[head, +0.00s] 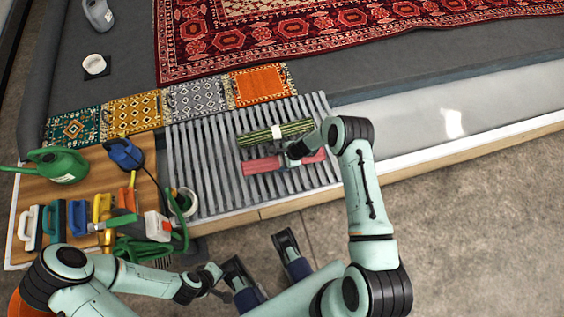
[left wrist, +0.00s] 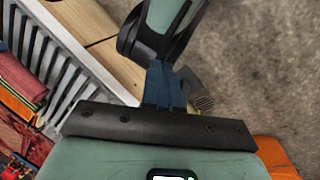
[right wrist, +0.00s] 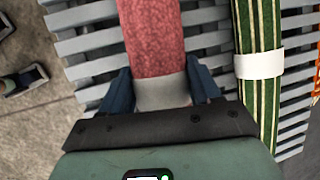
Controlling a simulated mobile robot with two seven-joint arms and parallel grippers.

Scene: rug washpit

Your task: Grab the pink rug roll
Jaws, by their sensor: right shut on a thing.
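The pink rug roll (head: 262,166) lies on the grey slatted rack, in front of a green striped roll. It also fills the upper middle of the right wrist view (right wrist: 152,38), with a pale band around it. My right gripper (head: 288,161) is on the roll near its middle. Its blue fingers (right wrist: 161,90) are on both sides of the pale band, shut on the roll. My left gripper (head: 213,273) is away from the rack, over the floor near the bench. Its blue fingers (left wrist: 165,85) are together with nothing between them.
The green striped roll (head: 292,130) with a white band lies close beside the pink one on the slatted rack (head: 206,190). A wooden bench (head: 22,232) at left holds brushes, a green watering can (head: 62,166) and a blue tool (head: 124,154). Small patterned rugs (head: 262,86) lie behind the rack.

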